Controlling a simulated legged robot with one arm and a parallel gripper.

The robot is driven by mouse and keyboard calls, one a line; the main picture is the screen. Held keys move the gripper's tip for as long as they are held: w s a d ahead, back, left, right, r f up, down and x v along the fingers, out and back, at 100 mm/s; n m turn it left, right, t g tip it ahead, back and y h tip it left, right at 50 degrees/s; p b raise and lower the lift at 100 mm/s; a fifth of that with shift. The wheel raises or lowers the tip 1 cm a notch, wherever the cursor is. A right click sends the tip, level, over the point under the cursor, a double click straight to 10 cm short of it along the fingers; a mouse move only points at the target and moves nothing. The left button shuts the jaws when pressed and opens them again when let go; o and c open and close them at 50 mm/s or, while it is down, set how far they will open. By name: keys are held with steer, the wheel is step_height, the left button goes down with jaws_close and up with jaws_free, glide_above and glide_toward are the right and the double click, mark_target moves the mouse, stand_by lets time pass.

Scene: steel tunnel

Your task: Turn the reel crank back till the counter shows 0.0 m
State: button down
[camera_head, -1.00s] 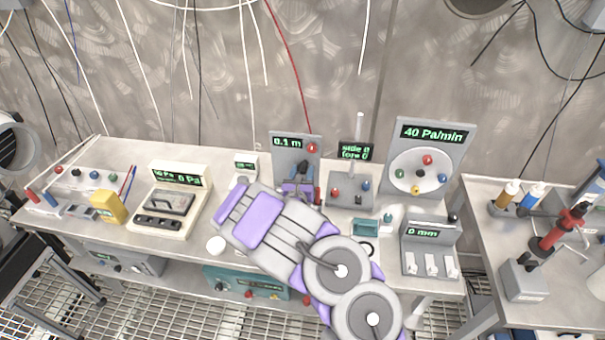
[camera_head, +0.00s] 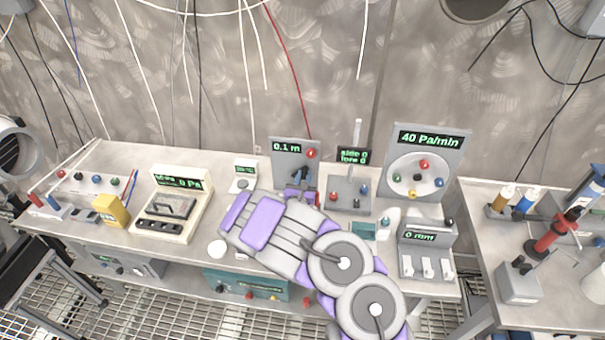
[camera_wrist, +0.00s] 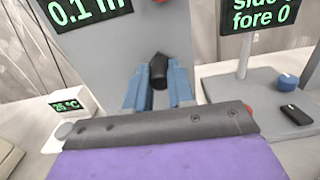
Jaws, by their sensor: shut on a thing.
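The reel panel (camera_head: 284,160) is a grey upright plate in the middle of the bench, and its counter (camera_head: 288,148) reads 0.1 m. The counter also shows at the top left of the wrist view (camera_wrist: 85,10). My gripper (camera_head: 300,190) is in front of this panel, at the end of my purple and grey arm. In the wrist view my gripper's blue fingers (camera_wrist: 159,90) are shut on a black crank knob (camera_wrist: 159,70). The rest of the crank and the reel are hidden behind my gripper and arm.
A red button (camera_head: 312,153) is at the panel's top right. A small box with a "side 0, fore 0" display (camera_head: 355,155) stands close on the right. The 40 Pa/min dial panel (camera_head: 428,160) is further right. A small temperature display (camera_wrist: 70,106) is on the left.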

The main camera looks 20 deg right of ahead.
steer(key=shift+s+d+f+m+p, duration=0.15)
steer(key=shift+f+m+p, duration=0.1)
steer(key=shift+m+p, duration=0.25)
steer(key=shift+s+d+f+m+p, duration=0.1)
steer(key=shift+f+m+p, duration=0.2)
steer(key=shift+m, duration=0.4)
steer(key=c, duration=1)
jaws_free()
steer(key=n+b, duration=0.2)
steer(key=b, duration=0.1)
steer(key=a+r+n+b, duration=0.1)
steer(key=b, duration=0.1)
steer(key=shift+w+n, duration=0.35)
steer(key=shift+n, duration=0.05)
steer(key=p+v, duration=0.1)
steer(key=v, duration=0.4)
steer(key=p+v, duration=0.2)
steer(key=v, duration=0.4)
steer(key=p+v, duration=0.1)
steer(key=v, duration=0.5)
steer(key=shift+s+a+r+p, duration=0.15)
steer(key=shift+a+r+p, duration=0.1)
steer(key=shift+p, duration=0.05)
